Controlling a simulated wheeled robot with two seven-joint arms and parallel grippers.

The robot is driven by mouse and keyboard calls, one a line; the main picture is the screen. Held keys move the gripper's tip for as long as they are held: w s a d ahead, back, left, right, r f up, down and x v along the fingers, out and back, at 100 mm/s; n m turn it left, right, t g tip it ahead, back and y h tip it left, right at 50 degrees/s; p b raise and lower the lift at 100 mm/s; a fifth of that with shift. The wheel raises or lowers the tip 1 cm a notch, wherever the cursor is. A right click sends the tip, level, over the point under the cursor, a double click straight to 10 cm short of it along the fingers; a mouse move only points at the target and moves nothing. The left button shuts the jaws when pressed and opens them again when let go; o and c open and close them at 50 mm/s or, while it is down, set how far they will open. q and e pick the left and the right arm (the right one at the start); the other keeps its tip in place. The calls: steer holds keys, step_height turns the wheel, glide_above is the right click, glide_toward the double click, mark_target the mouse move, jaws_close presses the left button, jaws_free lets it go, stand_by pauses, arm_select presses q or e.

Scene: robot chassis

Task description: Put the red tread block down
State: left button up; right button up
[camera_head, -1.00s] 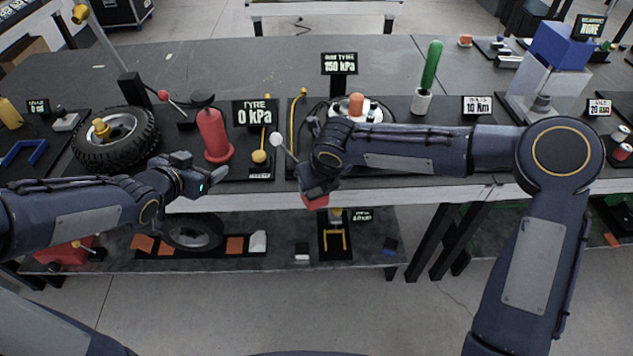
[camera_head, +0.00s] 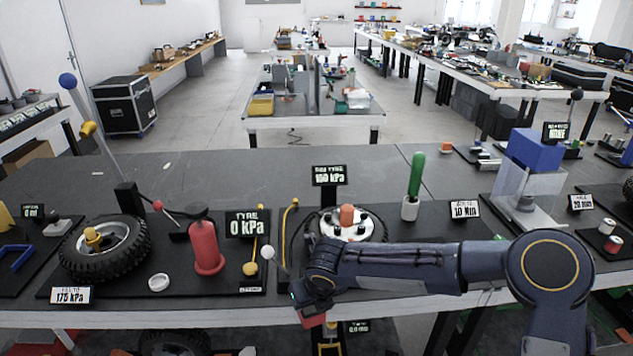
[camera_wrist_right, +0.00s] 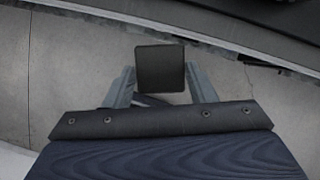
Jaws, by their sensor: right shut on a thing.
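The red tread block (camera_head: 314,320) shows as a small red piece at the tip of my right gripper (camera_head: 312,309) in the head view, in front of the table's near edge. Most of it is hidden behind the gripper. In the right wrist view, the block shows a dark square face (camera_wrist_right: 160,68) between the two grey fingers of my right gripper (camera_wrist_right: 160,88), which is shut on it. Bare floor lies below it in that view. My left gripper is not in view.
The table's front edge (camera_head: 200,319) runs beside the block. On the table stand a tyre (camera_head: 75,262), a red cylinder (camera_head: 207,248), a second wheel with an orange hub piece (camera_head: 347,214), and a green-handled tool (camera_head: 415,180). A lower shelf lies underneath.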

steer(key=s+d+f+n+g, duration=0.2)
steer(key=d+n+g, duration=0.1)
steer(key=d+n, duration=0.4)
steer(key=s+d+f+n+g+h, duration=0.1)
steer(key=s+d+f+n+g, duration=0.1)
steer(key=d+n, duration=0.5)
steer(key=s+d+f+n+g, duration=0.3)
steer(key=d+n, duration=0.4)
steer(key=n, duration=1)
steer(key=shift+d+f+g+h, duration=0.2)
steer(key=shift+f+g+h, duration=0.15)
steer(key=shift+f, duration=0.3)
